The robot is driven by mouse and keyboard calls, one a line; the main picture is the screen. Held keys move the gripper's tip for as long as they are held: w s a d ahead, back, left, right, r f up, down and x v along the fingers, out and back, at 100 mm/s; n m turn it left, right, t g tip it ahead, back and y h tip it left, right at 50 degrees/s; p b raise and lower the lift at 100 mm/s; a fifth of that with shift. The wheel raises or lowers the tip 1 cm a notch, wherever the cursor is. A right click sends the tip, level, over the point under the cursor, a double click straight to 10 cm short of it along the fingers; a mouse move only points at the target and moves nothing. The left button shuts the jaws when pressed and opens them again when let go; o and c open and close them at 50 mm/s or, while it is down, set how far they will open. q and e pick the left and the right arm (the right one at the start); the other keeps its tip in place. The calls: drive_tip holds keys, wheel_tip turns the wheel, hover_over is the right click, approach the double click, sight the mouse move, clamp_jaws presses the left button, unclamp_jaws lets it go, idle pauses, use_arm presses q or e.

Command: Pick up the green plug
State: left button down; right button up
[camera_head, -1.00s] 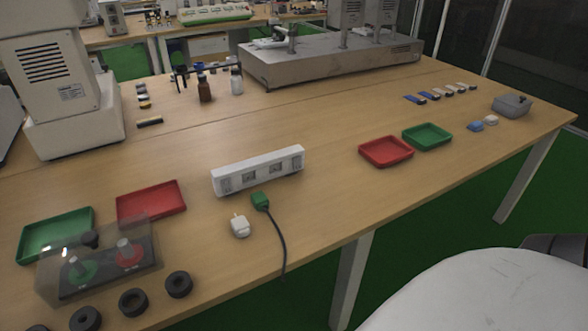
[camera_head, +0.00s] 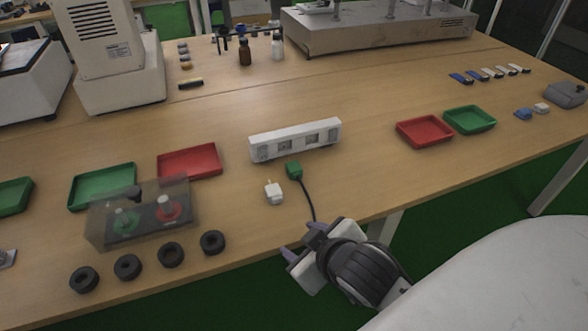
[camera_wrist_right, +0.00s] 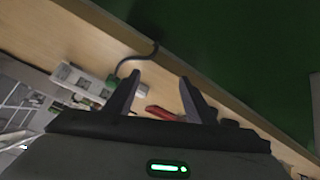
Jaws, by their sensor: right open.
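The green plug (camera_head: 293,170) lies on the table in front of the white power strip (camera_head: 296,139), with its dark cable running to the table's front edge. A white plug (camera_head: 273,192) lies just left of it. My right gripper (camera_head: 287,252) is open and empty at the front edge, nearer to me than the green plug and apart from it. In the right wrist view the open fingers (camera_wrist_right: 158,97) show, with the green plug (camera_wrist_right: 112,82) beyond the left finger and its cable curving above. My left gripper is not in view.
A clear box with red and green buttons (camera_head: 140,215) and several black rings (camera_head: 171,254) stand at left. Red (camera_head: 190,161) and green (camera_head: 103,186) trays lie behind the box; another red (camera_head: 425,131) and green (camera_head: 470,120) pair lies right. The middle table is mostly clear.

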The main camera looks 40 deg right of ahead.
drive_tip(key=w+a+r+n+t+y, duration=0.25)
drive_tip(key=w+r+t, duration=0.35)
drive_tip(key=r, duration=0.4)
drive_tip(key=w+a+r+n+t+y, duration=0.1)
drive_tip(key=w+a+r+n+t, duration=0.3)
drive_tip(key=w+r, duration=0.5)
drive_tip(key=s+a+r+n+g+y, duration=0.3)
drive_tip(key=a+r+n+y, duration=0.1)
drive_tip(key=a+n+y, duration=0.4)
drive_tip(key=s+a+r+n+g+y, duration=0.2)
drive_tip(key=a+r+n+g+y, duration=0.15)
drive_tip(key=a+n+y, duration=0.5)
drive_tip(key=n+g+h, duration=0.8)
drive_tip(key=h, duration=1.1)
approach(294, 167)
drive_tip(key=f, duration=0.1)
drive_tip(key=w+f, duration=0.1)
drive_tip(key=shift+a+f+g+h, duration=0.2)
drive_tip(key=shift+f+g+h, duration=0.05)
drive_tip(key=shift+f+h, duration=0.15)
drive_tip(key=shift+p+x, duration=0.45)
drive_tip(key=shift+x, duration=2.5)
drive_tip(key=shift+w+r, duration=0.1)
drive_tip(key=shift+w, duration=0.1)
drive_tip(key=c, duration=1.2)
wheel_tip(294, 167, up, 10)
drive_tip(key=shift+r+b, duration=0.1)
drive_tip(key=shift+b, duration=0.2)
